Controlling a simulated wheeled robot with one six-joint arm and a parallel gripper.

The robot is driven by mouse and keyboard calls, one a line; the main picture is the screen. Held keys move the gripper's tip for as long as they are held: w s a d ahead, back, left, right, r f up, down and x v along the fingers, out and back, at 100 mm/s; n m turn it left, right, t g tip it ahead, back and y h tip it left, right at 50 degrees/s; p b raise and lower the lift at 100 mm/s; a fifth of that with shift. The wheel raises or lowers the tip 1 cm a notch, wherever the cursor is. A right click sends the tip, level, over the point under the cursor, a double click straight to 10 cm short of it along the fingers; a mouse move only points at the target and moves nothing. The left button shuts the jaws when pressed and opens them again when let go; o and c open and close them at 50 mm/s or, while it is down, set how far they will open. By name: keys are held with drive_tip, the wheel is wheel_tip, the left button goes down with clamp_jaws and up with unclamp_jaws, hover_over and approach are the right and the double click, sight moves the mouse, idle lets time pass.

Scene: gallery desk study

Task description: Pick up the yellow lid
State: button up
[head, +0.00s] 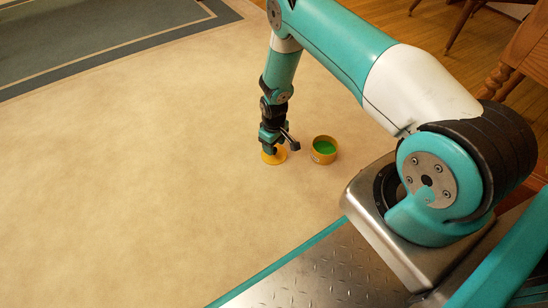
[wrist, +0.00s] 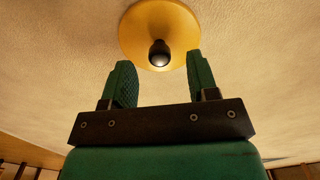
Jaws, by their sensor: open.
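The yellow lid (head: 274,156) lies on the beige carpet, below my gripper in the head view. In the wrist view the lid (wrist: 132,32) is a yellow disc with a dark round knob (wrist: 160,53) at its middle. My gripper (wrist: 158,58) is open, with its two green fingers apart and the knob seen between and just beyond their tips. Nothing is held. In the head view my gripper (head: 272,148) hides part of the lid, and I cannot tell whether the fingers touch it.
A yellow pot (head: 323,158) with green inside stands on the carpet just right of the lid. The beige carpet (head: 150,190) is clear to the left. Wooden furniture (head: 525,55) stands at the upper right.

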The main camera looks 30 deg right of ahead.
sight(280, 155)
wheel_tip(280, 155, down, 3)
drive_tip(key=shift+w+f+b, duration=0.1)
drive_tip(key=shift+b, duration=0.65)
drive_tip(key=c, duration=1)
drive_tip(key=shift+r, duration=0.2)
